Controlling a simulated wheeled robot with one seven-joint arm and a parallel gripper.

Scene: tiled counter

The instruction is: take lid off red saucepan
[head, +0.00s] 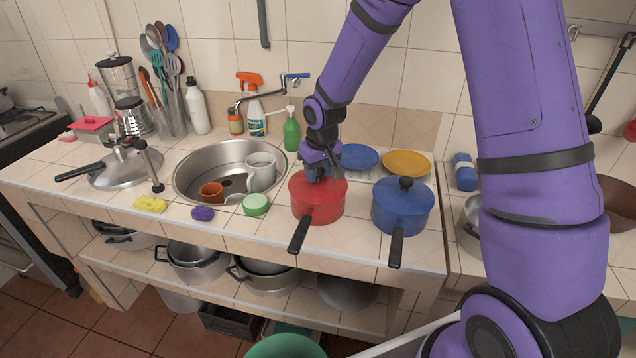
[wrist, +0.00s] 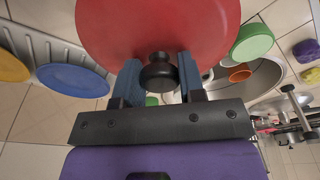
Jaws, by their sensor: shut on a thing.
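The red saucepan (head: 318,208) stands on the tiled counter, its black handle pointing toward the front edge. Its red lid (head: 333,183) is on top in the head view; whether it sits fully on the rim is hard to tell. In the wrist view the lid (wrist: 155,25) fills the top middle, with its black knob (wrist: 159,73) between my fingers. My gripper (wrist: 160,80) is shut on the knob, one blue finger on each side. In the head view my gripper (head: 320,168) comes down onto the lid from above and hides the knob.
A blue saucepan (head: 402,210) with its lid on stands close to the right. The sink (head: 190,180) is to the left, with a green bowl (head: 256,205) in front of it. A blue plate (head: 358,155) and a yellow plate (head: 407,162) lie behind.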

